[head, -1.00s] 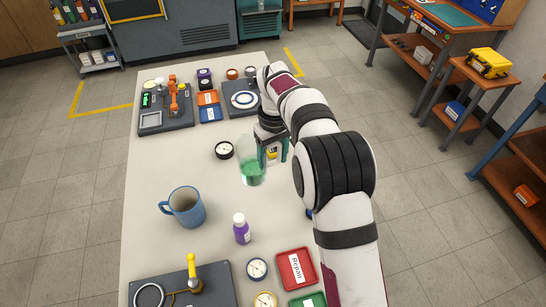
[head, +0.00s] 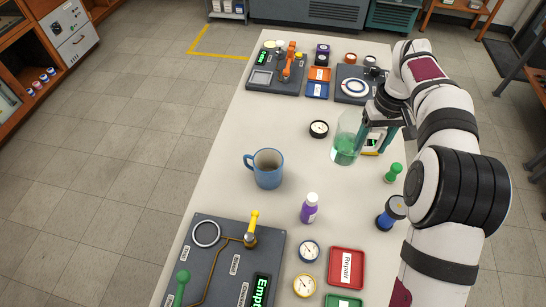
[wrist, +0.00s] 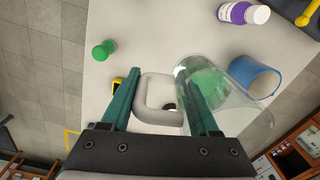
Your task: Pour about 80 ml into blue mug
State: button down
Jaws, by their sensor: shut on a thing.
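The blue mug (head: 266,170) stands upright on the table, left of centre in the head view. Its inside is only partly visible and I cannot tell what it holds. It also shows at the right of the wrist view (wrist: 252,77). A clear jug (head: 347,124) with green liquid in its lower part looks about upright, behind and right of the mug, apart from it. My gripper (head: 376,142) is shut on the jug at its pale handle. In the wrist view the handle (wrist: 157,84) lies between my fingers. I cannot tell if the jug's base touches the table.
A purple bottle (head: 310,209) stands in front of the mug. A black gauge (head: 319,129) lies between mug and jug, farther back. A green knob piece (head: 394,173) and a blue-black part (head: 390,214) stand near my arm. A test panel (head: 225,270) fills the front left.

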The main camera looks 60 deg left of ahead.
jog(key=shift+r, duration=0.55)
jog(key=shift+s+a, duration=0.2)
jog(key=shift+a, duration=0.05)
jog(key=s+a+m, duration=0.6)
jog(key=s, duration=0.4)
jog(key=s+a+m, duration=0.6)
jog(key=s, duration=0.5)
jog(key=s+a+m, duration=0.5)
jog(key=s+m, duration=0.1)
jog(key=s, duration=0.4)
notch_tip(320, 180, down, 14)
jog(key=shift+a+r, duration=0.15)
jog(key=shift+r, duration=0.05)
jog(key=shift+r, duration=0.1)
